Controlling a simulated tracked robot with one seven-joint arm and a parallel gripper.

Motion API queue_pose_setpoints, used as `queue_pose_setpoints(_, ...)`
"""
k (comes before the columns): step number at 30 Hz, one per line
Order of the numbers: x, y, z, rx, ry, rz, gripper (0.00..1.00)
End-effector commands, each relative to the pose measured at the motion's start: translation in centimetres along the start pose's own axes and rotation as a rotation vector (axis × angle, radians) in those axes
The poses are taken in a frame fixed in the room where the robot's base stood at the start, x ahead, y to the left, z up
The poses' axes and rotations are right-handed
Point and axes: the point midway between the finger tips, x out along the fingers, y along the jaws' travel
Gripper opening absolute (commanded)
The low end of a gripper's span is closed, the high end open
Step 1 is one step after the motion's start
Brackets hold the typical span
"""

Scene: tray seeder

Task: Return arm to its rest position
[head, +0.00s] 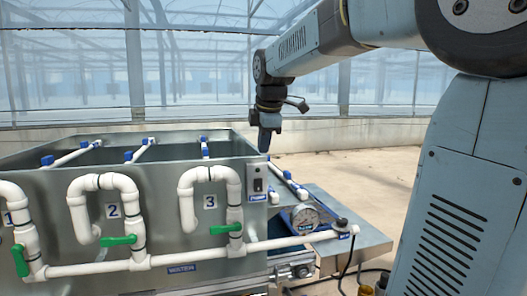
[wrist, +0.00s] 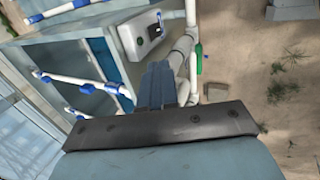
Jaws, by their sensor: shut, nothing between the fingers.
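My gripper (head: 265,142) hangs at the end of my arm in the head view, pointing down close to the right corner of the metal tank (head: 150,205). In the wrist view my gripper (wrist: 157,68) shows its two fingers together with nothing between them. A grey switch box (head: 257,183) labelled as a pump is on the tank's face just below the gripper; it also shows in the wrist view (wrist: 141,37). I cannot tell whether the fingertips touch anything; they look apart from the box.
White pipes with green valve handles (head: 118,240) run along the tank's front, numbered 1 to 3. White pipes with blue fittings (head: 145,150) cross the tank top. Bare floor (head: 360,172) lies behind.

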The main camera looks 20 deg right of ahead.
Motion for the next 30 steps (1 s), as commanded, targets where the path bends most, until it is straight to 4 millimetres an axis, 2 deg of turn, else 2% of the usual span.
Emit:
queue_pose_setpoints(12,0.0,-0.1,0.0,0.003,0.0,0.0,0.0)
queue_pose_setpoints(16,-0.3,-1.2,0.1,0.064,0.002,0.004,0.0)
queue_pose_setpoints(20,-0.9,-4.5,0.3,0.238,0.008,0.01,0.0)
queue_pose_setpoints(30,-1.0,-16.3,0.8,0.878,0.037,0.025,0.0)
